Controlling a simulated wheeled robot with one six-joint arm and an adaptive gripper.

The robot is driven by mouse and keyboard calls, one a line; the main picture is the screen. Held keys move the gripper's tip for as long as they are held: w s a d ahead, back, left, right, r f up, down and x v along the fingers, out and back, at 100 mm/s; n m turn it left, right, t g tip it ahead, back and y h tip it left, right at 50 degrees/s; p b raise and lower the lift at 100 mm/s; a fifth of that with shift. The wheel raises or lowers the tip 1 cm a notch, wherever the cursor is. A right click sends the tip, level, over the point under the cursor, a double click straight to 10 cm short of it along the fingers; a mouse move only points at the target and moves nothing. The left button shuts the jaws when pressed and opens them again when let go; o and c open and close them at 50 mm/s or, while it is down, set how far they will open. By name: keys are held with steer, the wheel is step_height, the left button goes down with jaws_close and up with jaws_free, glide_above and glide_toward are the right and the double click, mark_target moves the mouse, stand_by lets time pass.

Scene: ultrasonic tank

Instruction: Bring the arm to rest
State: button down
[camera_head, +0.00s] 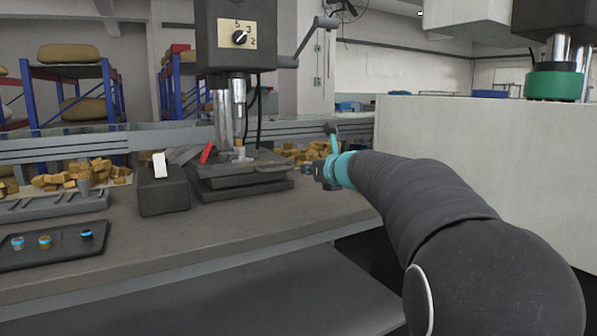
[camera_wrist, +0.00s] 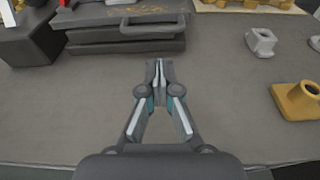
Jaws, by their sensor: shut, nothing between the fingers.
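My arm (camera_head: 425,198) reaches in from the lower right in the head view, over the right part of the workbench (camera_head: 225,228). My gripper (camera_head: 316,171) is small and partly unclear there, to the right of the press base (camera_head: 240,178). In the wrist view my gripper (camera_wrist: 159,66) shows its fingertips together, with nothing between them. It is above bare bench top, in front of the press base (camera_wrist: 125,30).
A dark block (camera_head: 163,190) with a white piece stands left of the press. A dark tray (camera_head: 55,243) with small parts lies at the front left. Grey (camera_wrist: 261,42) and yellow (camera_wrist: 298,101) parts lie right of my gripper. A large pale cabinet (camera_head: 480,150) stands at right.

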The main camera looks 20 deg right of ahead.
steer(key=s+a+f+n+g, duration=0.2)
steer(key=s+a+f+n, duration=0.2)
steer(key=s+n, duration=0.3)
steer(key=s+a+f+n+g, duration=0.25)
steer(key=s+n, duration=0.25)
steer(key=s, duration=0.4)
steer(key=s+a+f+n+g, duration=0.1)
steer(key=s+a+f+n, duration=0.3)
steer(key=s+n, duration=0.35)
steer(key=s+d+f+n+g+h, duration=0.1)
steer(key=s+f+n+g+h, duration=0.1)
steer(key=s+f+n, duration=0.5)
steer(key=s+d+f+n+g+h, duration=0.1)
steer(key=s+f+n, duration=0.5)
steer(key=s, duration=0.6)
steer(key=shift+s+d+f+n+g+h, duration=0.35)
steer(key=shift+s+d+f+g+h, duration=0.05)
steer(key=shift+d+g, duration=0.15)
steer(key=shift+a, duration=0.1)
